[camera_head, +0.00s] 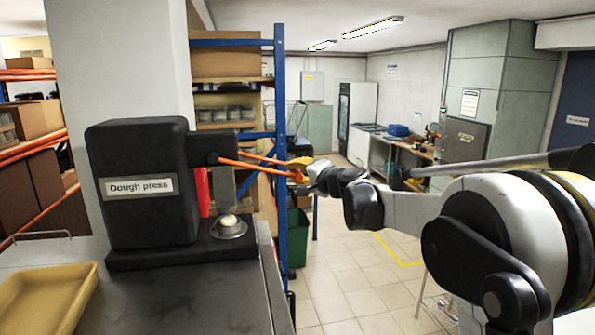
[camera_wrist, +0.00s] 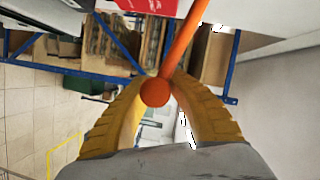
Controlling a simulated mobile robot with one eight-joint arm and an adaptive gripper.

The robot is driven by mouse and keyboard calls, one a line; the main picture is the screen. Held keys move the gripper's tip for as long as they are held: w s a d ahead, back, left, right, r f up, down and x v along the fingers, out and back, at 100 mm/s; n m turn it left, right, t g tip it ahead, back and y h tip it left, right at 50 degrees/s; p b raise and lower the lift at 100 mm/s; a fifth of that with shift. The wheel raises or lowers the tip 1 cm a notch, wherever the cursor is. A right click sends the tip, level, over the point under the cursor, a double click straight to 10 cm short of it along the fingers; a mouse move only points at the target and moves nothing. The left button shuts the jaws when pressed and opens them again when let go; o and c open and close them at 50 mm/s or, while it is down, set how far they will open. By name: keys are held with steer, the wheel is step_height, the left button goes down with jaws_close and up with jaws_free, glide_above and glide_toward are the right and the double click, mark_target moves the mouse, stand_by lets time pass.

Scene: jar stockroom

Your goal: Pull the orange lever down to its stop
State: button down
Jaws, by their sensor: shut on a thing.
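The orange lever (camera_head: 255,167) sticks out to the right from the head of a black press (camera_head: 140,210) labelled "Dough press". It slopes slightly down toward its outer end. My gripper (camera_head: 301,170) is at that outer end, with its yellow fingers closed around the lever. In the wrist view, the orange rod (camera_wrist: 184,42) runs up and away between the fingers of my gripper (camera_wrist: 160,79). The round orange knob (camera_wrist: 155,92) sits between the fingers, on the palm side. The lever's stop cannot be made out.
A pale lump (camera_head: 229,220) sits on a round metal plate under the press head. A yellow tray (camera_head: 45,300) lies on the grey counter (camera_head: 190,305) at the left. A blue-framed shelf (camera_head: 280,130) stands behind the lever. Tiled floor (camera_head: 345,275) is open to the right.

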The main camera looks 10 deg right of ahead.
steer(key=a+f+m+b, duration=0.1)
steer(key=a+f+b, duration=0.2)
steer(key=f, duration=0.1)
steer(key=a+f+m+t+b, duration=0.1)
steer(key=a+f+m+b, duration=0.1)
steer(key=a+f+b, duration=0.1)
steer(key=a+f+m+y+b, duration=0.1)
steer(key=a+f+b, duration=0.2)
steer(key=f+b, duration=0.1)
steer(key=shift+f+m+t, duration=0.4)
steer(key=shift+f, duration=0.4)
steer(key=shift+a+f+b, duration=0.3)
steer(key=shift+a+b, duration=0.1)
steer(key=shift+a, duration=0.25)
steer(key=c, duration=1.5)
jaws_free()
steer(key=shift+c, duration=0.2)
steer(key=o, duration=0.3)
steer(key=shift+a, duration=0.3)
steer(key=shift+d, duration=0.1)
